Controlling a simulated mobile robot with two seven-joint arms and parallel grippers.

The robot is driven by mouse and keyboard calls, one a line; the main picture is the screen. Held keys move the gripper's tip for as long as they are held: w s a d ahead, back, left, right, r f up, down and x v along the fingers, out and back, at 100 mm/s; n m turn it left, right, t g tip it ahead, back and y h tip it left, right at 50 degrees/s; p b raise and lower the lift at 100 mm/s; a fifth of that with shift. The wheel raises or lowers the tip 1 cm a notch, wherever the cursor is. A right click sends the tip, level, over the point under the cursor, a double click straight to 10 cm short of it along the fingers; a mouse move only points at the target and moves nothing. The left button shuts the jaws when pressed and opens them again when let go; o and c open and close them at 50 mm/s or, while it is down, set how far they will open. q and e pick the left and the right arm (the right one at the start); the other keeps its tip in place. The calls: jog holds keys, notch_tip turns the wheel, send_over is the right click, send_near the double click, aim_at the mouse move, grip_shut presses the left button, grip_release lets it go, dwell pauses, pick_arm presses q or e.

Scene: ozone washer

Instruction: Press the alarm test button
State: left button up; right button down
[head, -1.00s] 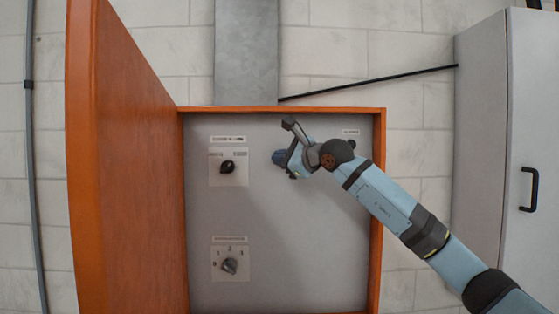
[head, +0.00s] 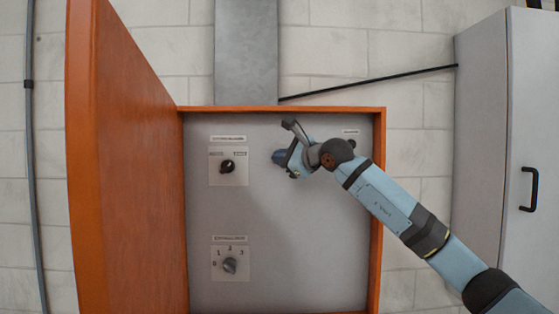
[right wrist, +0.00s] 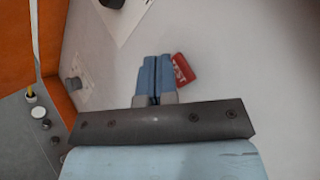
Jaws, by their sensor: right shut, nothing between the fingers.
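My right gripper (head: 279,158) is in front of the grey panel (head: 290,235) inside the open orange cabinet, in its upper right part. Its blue fingers (right wrist: 155,75) are closed together with nothing between them. In the right wrist view a red piece with white lettering that reads like "TEST" (right wrist: 182,68) shows just right of the fingertips, partly covered by them. The button is not clearly visible; my gripper and wrist cover that part of the panel in the head view. I cannot tell whether the fingertips touch anything. My left gripper is not in view.
The orange door (head: 125,160) stands open on the left. A black knob (head: 227,166) and a numbered dial (head: 230,265) sit on the panel's left side. A small label (head: 350,132) is at its upper right. A grey cabinet (head: 480,140) stands at the right.

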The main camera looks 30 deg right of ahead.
jog(key=shift+w, duration=0.1)
dwell(0.6)
jog(key=shift+w+d, duration=0.2)
jog(key=shift+w, duration=0.1)
jog(key=shift+w+d, duration=0.2)
jog(key=shift+w, duration=0.1)
dwell(0.6)
jog(key=shift+s, duration=0.1)
jog(key=shift+s+a+b, duration=0.4)
jog(key=shift+s, duration=0.2)
jog(key=shift+f, duration=0.1)
